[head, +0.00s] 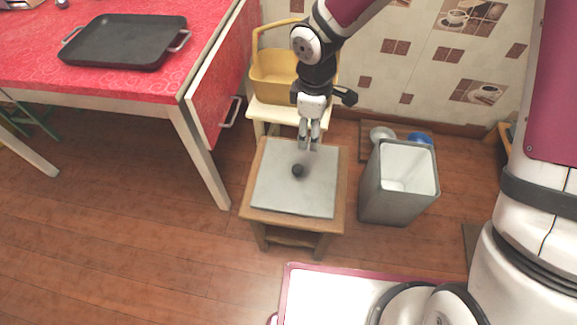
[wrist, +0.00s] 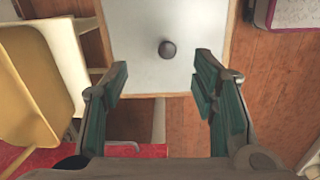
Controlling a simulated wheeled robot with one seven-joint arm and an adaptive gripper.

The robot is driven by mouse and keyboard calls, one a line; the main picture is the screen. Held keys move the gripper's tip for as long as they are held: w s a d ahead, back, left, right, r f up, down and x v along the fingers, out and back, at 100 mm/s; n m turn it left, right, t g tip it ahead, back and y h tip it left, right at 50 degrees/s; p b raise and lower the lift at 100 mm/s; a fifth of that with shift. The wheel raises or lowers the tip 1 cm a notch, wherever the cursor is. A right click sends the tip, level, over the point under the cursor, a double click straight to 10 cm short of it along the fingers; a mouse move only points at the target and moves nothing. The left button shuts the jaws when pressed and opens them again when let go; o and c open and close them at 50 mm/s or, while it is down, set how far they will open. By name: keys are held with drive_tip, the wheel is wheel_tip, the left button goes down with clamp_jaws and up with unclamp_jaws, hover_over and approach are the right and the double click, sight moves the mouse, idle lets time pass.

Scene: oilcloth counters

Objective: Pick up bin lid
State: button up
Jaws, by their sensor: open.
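The bin lid (head: 272,192) is a flat grey square panel with a dark round knob (head: 298,170) at its middle. It lies on a small wooden stool (head: 244,211). In the wrist view the lid (wrist: 195,20) fills the upper middle, and its knob (wrist: 167,49) shows ahead of the fingers. My gripper (head: 309,146) is above the lid's far edge, pointing down, apart from the knob. In the wrist view my gripper (wrist: 160,85) is open and empty, with its two fingers wide apart.
An open grey bin (head: 372,190) stands right of the stool. A yellow basket (head: 272,78) sits on a pale stool behind. A red-covered table (head: 215,25) with a black tray (head: 125,42) is at left. Wooden floor lies clear at lower left.

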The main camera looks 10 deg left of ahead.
drive_tip(key=n, duration=0.1)
hover_over(298, 168)
wheel_tip(298, 168, down, 4)
drive_tip(key=f+b, duration=0.1)
drive_tip(key=f, duration=0.2)
drive_tip(key=f+b, duration=0.2)
drive_tip(key=f, duration=0.2)
drive_tip(key=shift+s+a+f+b, duration=0.15)
drive_tip(key=shift+s+a+b, duration=0.05)
drive_tip(key=shift+b, duration=0.1)
drive_tip(key=shift+w+d+f+b, duration=0.1)
drive_tip(key=shift+f+b, duration=0.7)
drive_tip(key=shift+f, duration=0.75)
drive_tip(key=shift+w+d+f+b, duration=0.1)
drive_tip(key=shift+f+b, duration=0.65)
drive_tip(key=shift+f, duration=0.75)
drive_tip(key=shift+c, duration=0.6)
clamp_jaws()
